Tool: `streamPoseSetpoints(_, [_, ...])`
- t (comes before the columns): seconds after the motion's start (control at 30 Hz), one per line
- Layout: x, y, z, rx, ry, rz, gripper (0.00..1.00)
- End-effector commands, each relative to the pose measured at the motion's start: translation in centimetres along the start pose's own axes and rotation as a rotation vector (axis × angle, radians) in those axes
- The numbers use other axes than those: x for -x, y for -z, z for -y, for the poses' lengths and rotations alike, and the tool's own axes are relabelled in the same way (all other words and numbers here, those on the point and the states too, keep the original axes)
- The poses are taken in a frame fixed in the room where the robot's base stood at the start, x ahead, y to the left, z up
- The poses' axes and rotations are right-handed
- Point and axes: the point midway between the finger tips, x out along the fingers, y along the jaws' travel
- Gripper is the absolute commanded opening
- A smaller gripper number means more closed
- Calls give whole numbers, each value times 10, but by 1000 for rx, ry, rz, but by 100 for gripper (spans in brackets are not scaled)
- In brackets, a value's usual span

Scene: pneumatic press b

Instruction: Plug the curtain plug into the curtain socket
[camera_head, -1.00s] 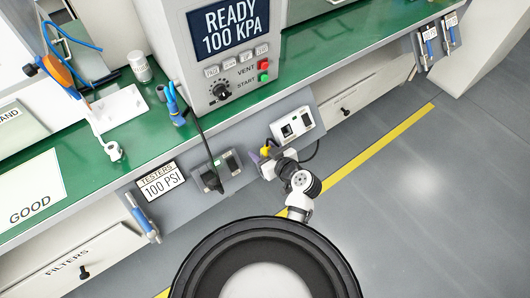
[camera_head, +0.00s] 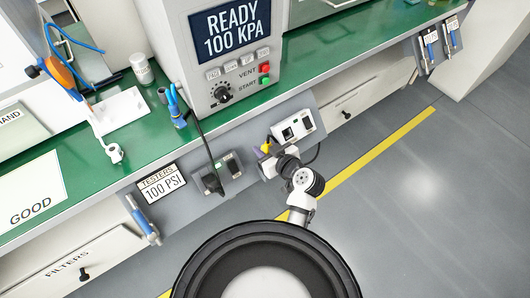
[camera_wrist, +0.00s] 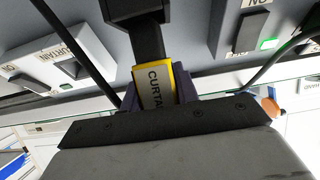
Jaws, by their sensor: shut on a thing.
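The curtain plug (camera_wrist: 155,88) has a yellow edge and a grey label reading "CURTA", the rest hidden; a thick black part extends from it toward the top of the wrist view. My gripper (camera_wrist: 158,100) is shut on it with purple fingers at its sides. In the head view my gripper (camera_head: 265,152) is just left of and below the white box with the curtain socket (camera_head: 293,127), apart from it. In the wrist view the curtain socket (camera_wrist: 73,68) is a dark opening in a white, partly legible labelled box to the left.
A grey power box (camera_head: 220,172) with a black cord and green light is left of my gripper. The light also shows in the wrist view (camera_wrist: 269,43). Black cables hang near the gripper.

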Motion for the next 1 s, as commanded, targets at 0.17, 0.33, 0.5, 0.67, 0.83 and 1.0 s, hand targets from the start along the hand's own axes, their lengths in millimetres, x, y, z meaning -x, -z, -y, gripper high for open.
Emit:
streamPoseSetpoints(0.17, [17,43,-1,8,-3,-5,7])
streamPoseSetpoints(0.33, [36,90,-1,9,-3,-5,7])
streamPoseSetpoints(0.5, [52,127,-1,5,-2,-3,7])
streamPoseSetpoints(0.67, [61,148,-1,2,-2,-2,7])
streamPoseSetpoints(0.83, [65,157,0,0,-1,-1,7])
streamPoseSetpoints(1.0, [66,158,0,-1,-1,0,7])
